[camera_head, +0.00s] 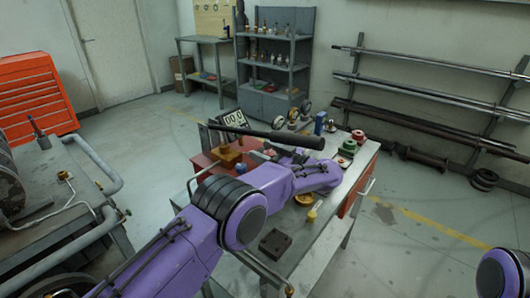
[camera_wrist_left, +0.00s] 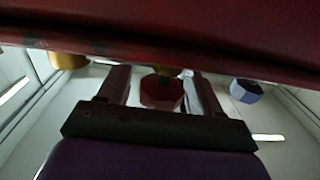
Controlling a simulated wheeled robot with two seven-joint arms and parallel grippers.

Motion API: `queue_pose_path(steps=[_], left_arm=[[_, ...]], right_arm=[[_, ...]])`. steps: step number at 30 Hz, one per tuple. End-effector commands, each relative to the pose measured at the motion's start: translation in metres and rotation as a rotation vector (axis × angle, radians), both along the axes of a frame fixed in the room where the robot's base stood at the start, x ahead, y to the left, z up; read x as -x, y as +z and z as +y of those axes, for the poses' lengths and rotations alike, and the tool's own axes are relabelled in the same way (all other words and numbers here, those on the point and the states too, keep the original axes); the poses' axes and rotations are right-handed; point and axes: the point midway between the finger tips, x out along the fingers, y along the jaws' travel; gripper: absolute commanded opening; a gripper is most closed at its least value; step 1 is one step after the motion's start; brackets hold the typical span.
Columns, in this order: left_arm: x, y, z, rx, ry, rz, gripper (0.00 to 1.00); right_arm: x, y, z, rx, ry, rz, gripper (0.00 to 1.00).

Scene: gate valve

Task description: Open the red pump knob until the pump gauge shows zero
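The red pump (camera_head: 203,160) stands on the workbench, with a long black handle bar (camera_head: 265,134) across it. Its gauge display (camera_head: 234,118) has small digits that seem to read 00.0. In the left wrist view the dark red knob (camera_wrist_left: 161,92) sits below the red pump body (camera_wrist_left: 180,35). My left gripper (camera_wrist_left: 158,85) is open, with one finger on each side of the knob. The right finger looks close to it or touching; a small gap shows at the left. In the head view my left wrist hides the knob. My right gripper is out of view.
A blue knob (camera_wrist_left: 245,91) and a gold part (camera_wrist_left: 68,60) flank the gripper in the wrist view. Several gauges, a blue cylinder (camera_head: 320,122) and flanged parts (camera_head: 348,147) stand at the bench's back. A dark block (camera_head: 275,243) lies at the front.

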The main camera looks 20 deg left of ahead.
Motion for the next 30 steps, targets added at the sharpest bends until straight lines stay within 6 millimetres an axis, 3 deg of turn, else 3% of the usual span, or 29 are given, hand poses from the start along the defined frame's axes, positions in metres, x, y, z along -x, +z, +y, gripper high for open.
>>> queue_pose_path(steps=[8, 15, 21, 30], left_arm=[[0.002, -0.001, -0.007, 0.000, -0.003, -0.002, 0.65], [0.019, -0.005, -0.060, 0.003, -0.003, -0.001, 0.65], [0.028, -0.004, -0.091, 0.001, -0.002, 0.001, 0.65], [0.032, 0.000, -0.101, 0.000, 0.000, -0.001, 0.65]], right_arm=[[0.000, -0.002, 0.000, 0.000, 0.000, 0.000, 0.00], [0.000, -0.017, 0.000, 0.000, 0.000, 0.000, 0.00], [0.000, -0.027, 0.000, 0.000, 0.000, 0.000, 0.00], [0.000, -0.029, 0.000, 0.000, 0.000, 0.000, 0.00]])
